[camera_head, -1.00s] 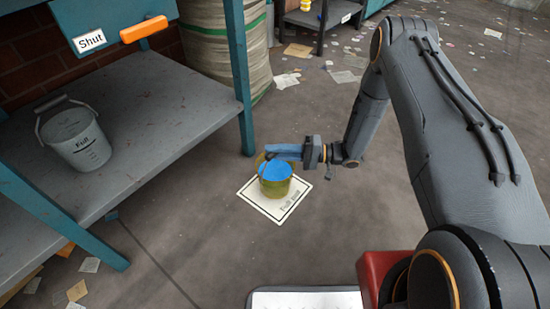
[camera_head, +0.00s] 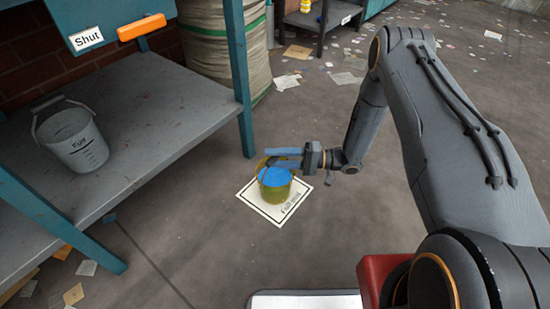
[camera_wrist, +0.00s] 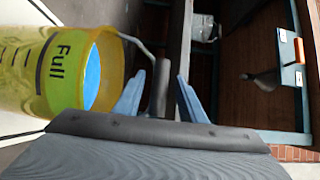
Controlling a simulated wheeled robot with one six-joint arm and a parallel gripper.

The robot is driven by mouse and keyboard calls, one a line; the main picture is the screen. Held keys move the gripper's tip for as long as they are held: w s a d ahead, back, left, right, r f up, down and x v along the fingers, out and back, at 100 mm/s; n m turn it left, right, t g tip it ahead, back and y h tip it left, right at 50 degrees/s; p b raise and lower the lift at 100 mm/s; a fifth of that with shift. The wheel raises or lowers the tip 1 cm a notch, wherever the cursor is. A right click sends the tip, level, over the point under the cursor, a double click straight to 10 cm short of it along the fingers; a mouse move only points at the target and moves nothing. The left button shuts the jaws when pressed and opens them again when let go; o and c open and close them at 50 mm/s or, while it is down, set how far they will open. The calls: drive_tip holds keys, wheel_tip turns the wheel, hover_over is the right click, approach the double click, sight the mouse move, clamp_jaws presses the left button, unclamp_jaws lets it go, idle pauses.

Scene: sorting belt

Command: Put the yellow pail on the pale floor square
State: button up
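The yellow pail (camera_head: 274,190) stands upright on the pale floor square (camera_head: 262,213), with blue contents inside. In the wrist view the pail (camera_wrist: 48,75) fills the left side, with "Full" and level marks on its wall. My gripper (camera_head: 270,159) is at the pail's rim in the head view. In the wrist view its two blue fingers (camera_wrist: 160,88) are spread apart, with the pail's handle grip (camera_wrist: 161,86) between them. I see gaps on both sides of the grip. The far part of the square is hidden by the pail.
A whitish pail (camera_head: 74,138) marked "Full" stands on the grey shelf (camera_head: 160,100) at left. A teal shelf post (camera_head: 240,80) rises close behind the square. A "Shut" sign (camera_head: 87,38) and orange handle (camera_head: 141,27) are above. Floor right of the square is clear.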

drive_tip(key=shift+r, duration=0.25)
drive_tip(key=d+p, duration=0.3)
drive_tip(key=d, duration=0.9)
drive_tip(key=w+a+r+n+t+h, duration=0.1)
drive_tip(key=w+a+r+t+h, duration=0.2)
drive_tip(key=w+a+r, duration=0.4)
drive_tip(key=w+a+r+n+t+h, duration=0.2)
drive_tip(key=w+a+r+h, duration=0.15)
drive_tip(key=w+r, duration=0.4)
drive_tip(key=a+r+t+h, duration=0.35)
drive_tip(key=r+h, duration=0.25)
drive_tip(key=r, duration=0.6)
drive_tip(key=s+r+n+g+h, duration=0.1)
drive_tip(key=s+r+g, duration=0.2)
drive_tip(key=s, duration=1.2)
drive_tip(key=s+r+n+g+h, duration=0.1)
drive_tip(key=s+r+n+g, duration=0.1)
drive_tip(key=s, duration=1.4)
drive_tip(key=s+d+r+n+g+h, duration=0.1)
drive_tip(key=s+r+g, duration=0.3)
drive_tip(key=s, duration=1.2)
drive_tip(key=shift+s+r+n+h, duration=0.2)
drive_tip(key=shift+r+n+h, duration=0.1)
drive_tip(key=shift+r+h, duration=0.25)
